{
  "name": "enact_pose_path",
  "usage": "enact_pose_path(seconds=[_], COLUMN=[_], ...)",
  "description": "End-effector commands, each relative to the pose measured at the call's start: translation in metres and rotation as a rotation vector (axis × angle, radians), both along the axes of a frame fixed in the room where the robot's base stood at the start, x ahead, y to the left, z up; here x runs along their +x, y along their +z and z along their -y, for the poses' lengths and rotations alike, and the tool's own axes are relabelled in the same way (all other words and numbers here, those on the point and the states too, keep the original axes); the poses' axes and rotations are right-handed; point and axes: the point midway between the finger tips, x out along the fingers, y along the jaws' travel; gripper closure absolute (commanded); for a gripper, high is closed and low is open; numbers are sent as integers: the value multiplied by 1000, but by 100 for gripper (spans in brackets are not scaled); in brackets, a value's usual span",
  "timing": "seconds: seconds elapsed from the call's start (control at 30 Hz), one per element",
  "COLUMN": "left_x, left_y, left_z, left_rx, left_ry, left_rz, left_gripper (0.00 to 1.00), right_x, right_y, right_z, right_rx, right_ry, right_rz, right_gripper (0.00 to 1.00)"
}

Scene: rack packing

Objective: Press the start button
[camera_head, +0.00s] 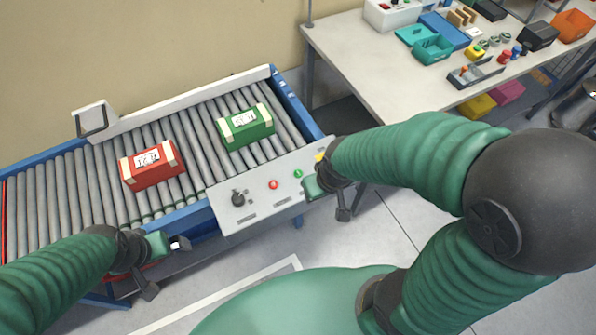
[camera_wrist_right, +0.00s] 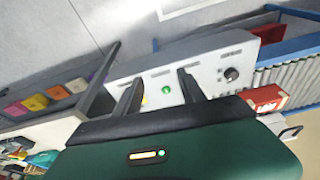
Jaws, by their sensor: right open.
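The control panel (camera_head: 255,198) is a light grey box on the conveyor's front side. It carries a green button (camera_head: 298,174), a red button (camera_head: 273,184) and a black knob (camera_head: 238,197); their labels are too small to read. The green button also shows in the right wrist view (camera_wrist_right: 166,89), between my open fingers. My right gripper (camera_wrist_right: 160,76) is open and empty, over the panel's right end; contact with the button is not visible. A yellow part (camera_wrist_right: 144,100) shows beside a finger. My left gripper (camera_head: 180,243) is in front of the conveyor, its jaws unclear.
A red box (camera_head: 152,165) and a green box (camera_head: 246,125) lie on the roller conveyor (camera_head: 85,185). A white table (camera_head: 365,65) with trays and small parts stands at the upper right. Grey floor (camera_head: 400,240) is open between my arms and the table.

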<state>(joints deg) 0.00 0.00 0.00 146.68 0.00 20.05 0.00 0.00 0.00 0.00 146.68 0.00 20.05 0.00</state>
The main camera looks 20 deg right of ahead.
Motion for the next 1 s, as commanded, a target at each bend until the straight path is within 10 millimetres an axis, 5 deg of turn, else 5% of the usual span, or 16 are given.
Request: enact_pose_path(seconds=[0.33,1.0], left_x=[0,0], left_y=[0,0], left_z=[0,0], left_rx=[0,0], left_ry=[0,0], left_rz=[0,0], left_gripper=[0,0], right_x=[0,0], right_y=[0,0], right_z=[0,0], right_rx=[0,0], right_ry=[0,0], right_rz=[0,0], right_gripper=[100,100])
